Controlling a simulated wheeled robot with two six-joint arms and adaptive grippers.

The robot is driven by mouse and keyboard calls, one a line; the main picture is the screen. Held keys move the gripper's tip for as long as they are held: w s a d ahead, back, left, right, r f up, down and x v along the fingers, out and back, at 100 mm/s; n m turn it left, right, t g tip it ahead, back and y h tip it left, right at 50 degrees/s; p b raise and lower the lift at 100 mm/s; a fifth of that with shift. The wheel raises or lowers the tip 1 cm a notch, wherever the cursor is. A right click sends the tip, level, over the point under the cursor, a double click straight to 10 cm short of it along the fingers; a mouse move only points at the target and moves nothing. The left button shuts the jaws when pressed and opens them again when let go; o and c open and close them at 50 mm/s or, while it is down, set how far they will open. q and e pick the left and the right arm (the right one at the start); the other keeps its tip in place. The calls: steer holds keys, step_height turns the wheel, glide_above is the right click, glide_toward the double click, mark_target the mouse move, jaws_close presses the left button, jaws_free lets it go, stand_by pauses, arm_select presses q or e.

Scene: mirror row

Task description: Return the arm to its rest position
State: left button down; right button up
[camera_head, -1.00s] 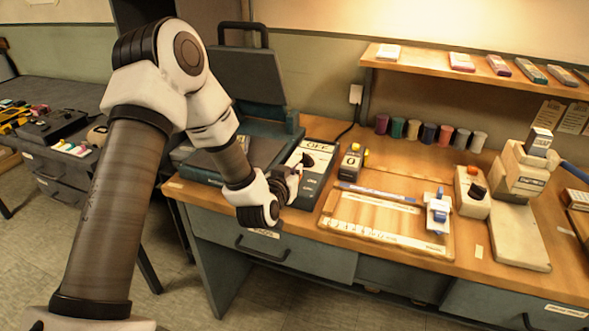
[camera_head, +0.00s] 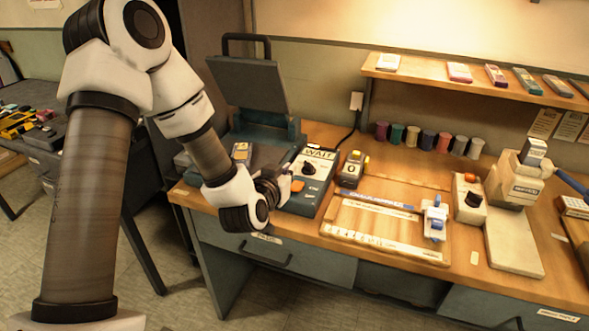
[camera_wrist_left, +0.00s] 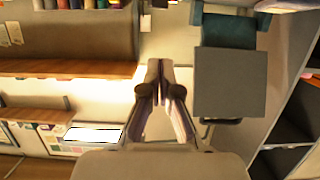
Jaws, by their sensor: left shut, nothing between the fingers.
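My left arm comes in from the left in the head view and reaches over the front left part of the workbench. My left gripper (camera_head: 284,186) is shut and empty, in front of and left of the control box (camera_head: 325,178), whose display reads "WAIT". Whether it touches the box cannot be told. In the left wrist view the gripper (camera_wrist_left: 155,68) shows its fingers together with nothing between them. My right gripper is not in view.
A press with a raised lid (camera_head: 250,87) stands behind my left forearm. Right of the control box are a small counter device (camera_head: 352,169), a wooden board (camera_head: 380,241) and a cream machine (camera_head: 513,245). A shelf (camera_head: 430,79) holds several small packs above coloured spools (camera_head: 427,137).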

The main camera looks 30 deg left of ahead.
arm_select(q)
steer(key=shift+v, duration=1.1)
